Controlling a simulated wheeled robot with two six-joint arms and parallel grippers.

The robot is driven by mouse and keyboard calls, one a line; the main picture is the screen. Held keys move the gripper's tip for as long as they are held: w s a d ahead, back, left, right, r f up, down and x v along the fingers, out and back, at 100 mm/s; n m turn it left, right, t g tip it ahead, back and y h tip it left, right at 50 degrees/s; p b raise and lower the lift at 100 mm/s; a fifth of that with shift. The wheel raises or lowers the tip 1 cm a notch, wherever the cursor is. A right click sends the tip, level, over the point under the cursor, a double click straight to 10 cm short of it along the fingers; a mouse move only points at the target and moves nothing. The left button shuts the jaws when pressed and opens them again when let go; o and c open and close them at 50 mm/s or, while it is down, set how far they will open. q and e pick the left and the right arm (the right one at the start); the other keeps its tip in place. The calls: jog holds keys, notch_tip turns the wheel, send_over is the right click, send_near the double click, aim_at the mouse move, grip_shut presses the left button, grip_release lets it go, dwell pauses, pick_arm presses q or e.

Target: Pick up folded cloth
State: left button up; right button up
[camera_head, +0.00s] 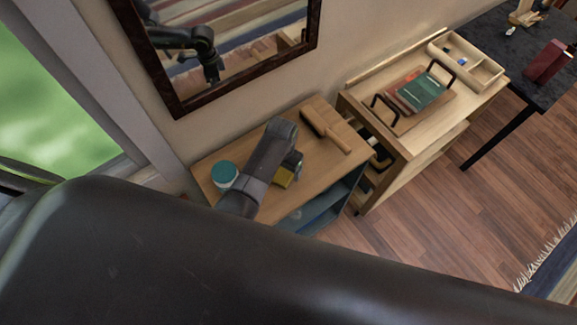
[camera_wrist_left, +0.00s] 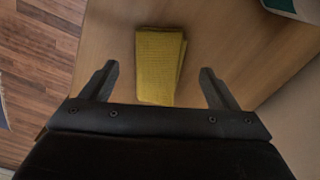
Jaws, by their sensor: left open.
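The folded cloth (camera_wrist_left: 160,65) is yellow and lies flat on a wooden surface in the left wrist view. In the head view a small part of the yellow cloth (camera_head: 283,177) shows beside my left gripper (camera_head: 291,165), on top of a low wooden cabinet (camera_head: 215,170). In the left wrist view my left gripper (camera_wrist_left: 161,85) has its two fingers spread apart, with the cloth between and beyond them. I cannot tell the exact height of the fingers above the cloth. My arm hides much of the cloth in the head view. My right gripper is not in view.
A jar with a teal lid (camera_head: 224,173) stands left of the arm on the cabinet. A brush (camera_head: 325,130) lies at the right. A mirror (camera_head: 225,40) hangs behind. A wooden cart (camera_head: 400,150) holding books (camera_head: 420,90) stands to the right.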

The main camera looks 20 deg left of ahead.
aim_at(283, 173)
pick_arm(q)
notch_tip(283, 173, down, 3)
jog(key=shift+r+b, duration=0.1)
jog(key=shift+b, duration=1)
jog(key=shift+f+b, duration=0.7)
jog(key=shift+b, duration=0.1)
jog(key=shift+r, duration=0.1)
jog(key=c, duration=1.1)
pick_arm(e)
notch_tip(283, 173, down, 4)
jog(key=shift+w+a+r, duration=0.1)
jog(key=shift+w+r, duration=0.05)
pick_arm(q)
jog(key=shift+r, duration=0.15)
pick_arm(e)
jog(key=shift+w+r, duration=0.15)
